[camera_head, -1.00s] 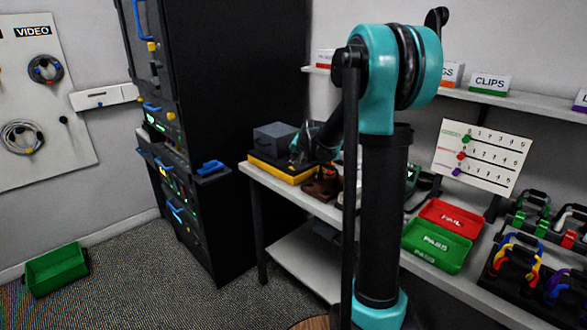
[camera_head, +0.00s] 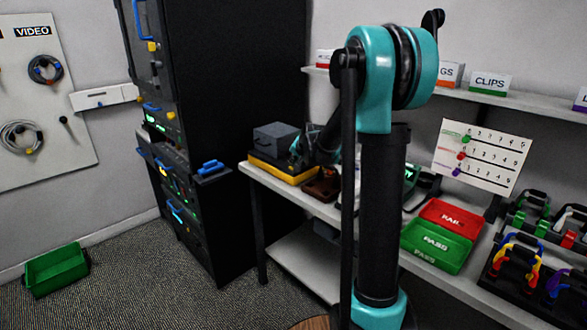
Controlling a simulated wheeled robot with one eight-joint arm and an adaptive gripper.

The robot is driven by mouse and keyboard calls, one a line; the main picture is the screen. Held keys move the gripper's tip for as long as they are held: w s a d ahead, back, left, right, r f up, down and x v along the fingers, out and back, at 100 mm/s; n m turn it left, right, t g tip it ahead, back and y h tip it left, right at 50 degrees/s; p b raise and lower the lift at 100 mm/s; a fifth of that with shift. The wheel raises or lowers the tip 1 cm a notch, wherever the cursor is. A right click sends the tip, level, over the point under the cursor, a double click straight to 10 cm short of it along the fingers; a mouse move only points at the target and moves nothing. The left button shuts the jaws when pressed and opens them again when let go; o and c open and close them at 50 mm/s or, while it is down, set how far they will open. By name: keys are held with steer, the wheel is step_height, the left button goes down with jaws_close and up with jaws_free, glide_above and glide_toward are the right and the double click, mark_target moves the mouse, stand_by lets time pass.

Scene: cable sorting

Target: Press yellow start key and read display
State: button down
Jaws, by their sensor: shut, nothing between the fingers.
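A dark tester-like device (camera_head: 421,184) stands on the bench just right of my arm column. A small patch of its green-lit display (camera_head: 410,173) shows. The column hides the rest of the device, and I cannot read the display. I cannot see the yellow start key. My arm reaches over the bench behind the column, with a teal joint and dark links showing left of it. My gripper is not visible, so I cannot tell whether it touches the device.
The bench also holds a red tray (camera_head: 449,217), a green tray (camera_head: 436,246), a grey box (camera_head: 276,136) on a yellow-edged base and a brown holder (camera_head: 323,186). A rack of cables (camera_head: 520,270) is at right. A black cabinet (camera_head: 240,90) stands at left. A green bin (camera_head: 57,270) is on the floor.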

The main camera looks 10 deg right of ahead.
steer(key=shift+f, duration=0.2)
steer(key=shift+r, duration=0.15)
stand_by(0.4)
steer(key=shift+r, duration=0.65)
steer(key=shift+r, duration=0.1)
steer(key=shift+r, duration=2.4)
steer(key=s+d+f+n+g, duration=0.1)
steer(key=s+f, duration=0.5)
steer(key=s, duration=0.7)
steer(key=s+d+f+n+g+h, duration=0.1)
steer(key=s+f, duration=0.5)
steer(key=s, duration=0.8)
steer(key=s+d+f+n+g+h, duration=0.1)
steer(key=s+f+n, duration=0.3)
steer(key=s, duration=1)
step_height(320, 180, down, 2)
steer(key=shift+d+f+n+g, duration=0.1)
steer(key=shift+d+n+g, duration=0.3)
steer(key=shift+g, duration=0.5)
steer(key=shift+w, duration=0.1)
